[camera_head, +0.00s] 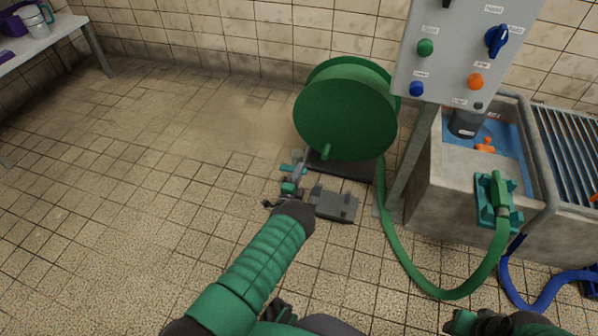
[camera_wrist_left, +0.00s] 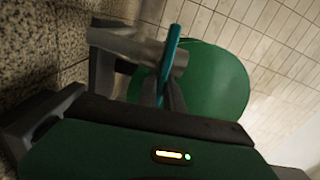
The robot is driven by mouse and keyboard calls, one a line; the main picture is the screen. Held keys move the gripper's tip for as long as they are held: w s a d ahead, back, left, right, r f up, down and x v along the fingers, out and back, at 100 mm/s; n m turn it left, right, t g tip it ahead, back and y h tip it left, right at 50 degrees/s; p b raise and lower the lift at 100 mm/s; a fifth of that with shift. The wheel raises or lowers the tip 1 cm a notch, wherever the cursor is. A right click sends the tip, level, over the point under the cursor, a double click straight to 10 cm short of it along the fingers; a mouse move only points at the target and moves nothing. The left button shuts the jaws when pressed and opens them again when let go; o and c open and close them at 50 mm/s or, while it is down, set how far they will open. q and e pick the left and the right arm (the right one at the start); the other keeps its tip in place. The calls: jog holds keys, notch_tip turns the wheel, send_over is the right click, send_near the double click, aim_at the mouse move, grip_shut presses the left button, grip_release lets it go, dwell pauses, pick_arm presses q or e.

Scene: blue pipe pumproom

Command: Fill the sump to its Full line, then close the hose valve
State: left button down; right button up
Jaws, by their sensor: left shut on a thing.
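The sump (camera_head: 431,193) is a concrete basin at the right of the head view, with blue water (camera_head: 508,138) and an orange float (camera_head: 485,146) in it. A Full line cannot be made out. The hose valve stands low beside the green reel, with a teal lever (camera_head: 291,168) on a grey pipe. The lever also shows upright in the left wrist view (camera_wrist_left: 171,50), by the grey pipe (camera_wrist_left: 130,45). My left gripper (camera_head: 291,188) is shut on the valve lever; its fingers partly hide the grip. My right gripper (camera_head: 490,322) is cut off at the bottom edge.
The green hose reel (camera_head: 345,110) stands behind the valve. A green hose (camera_head: 430,288) loops to a nozzle (camera_head: 498,190) on the sump's front wall. A control panel (camera_head: 450,60) hangs above. A blue hose (camera_head: 545,292) lies at right. The left floor is clear.

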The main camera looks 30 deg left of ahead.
pick_arm(q)
jog(key=shift+d+f+m, duration=0.25)
jog(key=shift+f+m, duration=0.1)
jog(key=shift+m, duration=0.15)
jog(key=shift+s+f, duration=0.1)
jog(key=c, duration=1.5)
grip_release()
jog(key=shift+s+r, duration=0.15)
jog(key=shift+r, duration=0.05)
jog(key=p+v, duration=0.9)
jog(key=v, duration=0.7)
jog(key=shift+s+f+p, duration=0.2)
jog(key=shift+s+p, duration=0.05)
jog(key=shift+p, duration=0.05)
